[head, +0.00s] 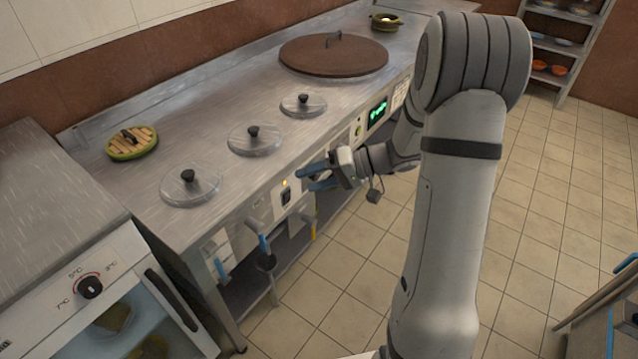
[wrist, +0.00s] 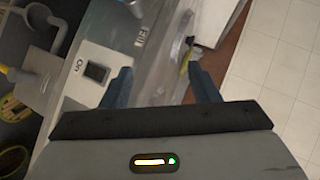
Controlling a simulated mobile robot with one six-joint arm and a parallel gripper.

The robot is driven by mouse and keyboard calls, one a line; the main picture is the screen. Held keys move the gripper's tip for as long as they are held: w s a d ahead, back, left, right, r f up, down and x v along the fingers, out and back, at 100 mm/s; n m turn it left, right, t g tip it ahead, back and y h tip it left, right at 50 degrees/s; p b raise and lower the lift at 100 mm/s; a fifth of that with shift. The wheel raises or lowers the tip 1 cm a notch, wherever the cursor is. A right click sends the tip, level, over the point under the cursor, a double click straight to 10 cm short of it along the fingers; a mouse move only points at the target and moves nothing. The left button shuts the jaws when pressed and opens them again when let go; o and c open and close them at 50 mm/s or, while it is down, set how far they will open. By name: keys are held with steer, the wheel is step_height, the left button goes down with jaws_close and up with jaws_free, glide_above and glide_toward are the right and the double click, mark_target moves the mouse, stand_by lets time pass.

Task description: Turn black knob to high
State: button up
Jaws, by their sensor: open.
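A round black knob (head: 90,287) sits on the white front of the fridge-like unit at the lower left, under temperature marks and a red arc. No "high" mark is readable. My gripper (head: 308,180) is open and empty, its blue fingers pointing at the front panel of the steel counter, well right of that knob. A black rocker switch (head: 286,197) under a small orange light is just left of the fingers. In the wrist view the switch (wrist: 96,72), marked "On", lies left of the open fingers (wrist: 161,80). The round knob is not visible there.
Several lidded pots sit in the steel counter (head: 110,180), including a large brown lid (head: 333,54). Ladles with blue handles (head: 264,244) hang at its front. A green display (head: 377,112) is further right. The tiled floor (head: 350,260) beside the counter is open.

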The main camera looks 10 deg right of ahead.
steer(key=w+d+f+m+t+y+b, duration=0.1)
steer(key=w+d+f+t+b, duration=0.25)
steer(key=w+f, duration=0.35)
steer(key=m+t+b, duration=0.2)
steer(key=t, duration=0.4)
glide_toward(318, 176)
steer(key=a, duration=0.1)
steer(key=shift+h, duration=0.4)
steer(key=x, duration=0.8)
steer(key=shift+w+d+r+b, duration=0.1)
steer(key=shift+w+r+b, duration=0.15)
steer(key=shift+b, duration=0.1)
steer(key=shift+c, duration=0.4)
steer(key=shift+s, duration=0.1)
steer(key=c, duration=0.9)
